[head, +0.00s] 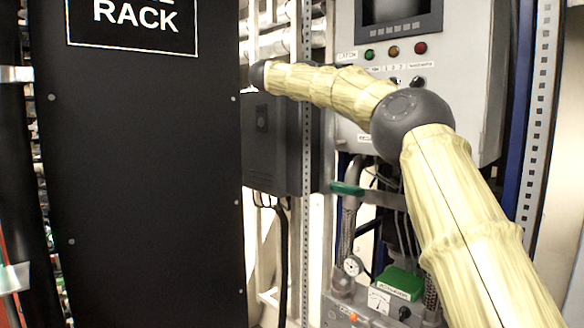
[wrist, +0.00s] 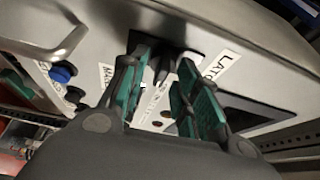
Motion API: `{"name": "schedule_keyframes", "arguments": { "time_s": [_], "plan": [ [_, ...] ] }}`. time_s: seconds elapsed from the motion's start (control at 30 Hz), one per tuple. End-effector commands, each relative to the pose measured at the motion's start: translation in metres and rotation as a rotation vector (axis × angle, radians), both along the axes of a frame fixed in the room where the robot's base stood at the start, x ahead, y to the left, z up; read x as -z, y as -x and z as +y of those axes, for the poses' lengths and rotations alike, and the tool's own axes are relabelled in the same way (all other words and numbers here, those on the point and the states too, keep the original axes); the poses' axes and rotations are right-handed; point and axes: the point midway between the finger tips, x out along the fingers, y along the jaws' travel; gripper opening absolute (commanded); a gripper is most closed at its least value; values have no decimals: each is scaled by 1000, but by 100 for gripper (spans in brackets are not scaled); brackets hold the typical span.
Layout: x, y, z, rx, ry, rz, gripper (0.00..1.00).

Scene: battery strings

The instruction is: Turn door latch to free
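In the wrist view, a small dark latch knob (wrist: 164,64) with a pale edge sits on a grey panel face, beside a white label (wrist: 218,66) whose visible letters begin "LAT". My gripper (wrist: 167,62) reaches toward the panel, its two green-padded fingers apart. The knob shows in the gap between the fingertips, partly hidden by them. I cannot tell whether either finger touches it. In the head view my gripper is hidden from sight, and I cannot make out the latch there.
A black rack panel (head: 150,180) fills the left of the head view. A grey control cabinet (head: 465,75) with lamps stands behind my arm. A green-handled lever (head: 346,188) sticks out below. In the wrist view, a metal handle (wrist: 45,42) and blue button (wrist: 62,73) lie left.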

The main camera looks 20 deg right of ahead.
Motion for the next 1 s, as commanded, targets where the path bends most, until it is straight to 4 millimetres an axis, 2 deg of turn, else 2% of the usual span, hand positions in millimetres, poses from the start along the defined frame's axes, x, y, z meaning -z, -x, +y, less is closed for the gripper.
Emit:
{"name": "schedule_keyframes", "arguments": {
  "time_s": [0.6, 1.0],
  "plan": [
    [-2, 1, -1, -1, 239, 577, 31],
    [-1, 2, -2, -1, 352, 849, 31]
  ]
}}
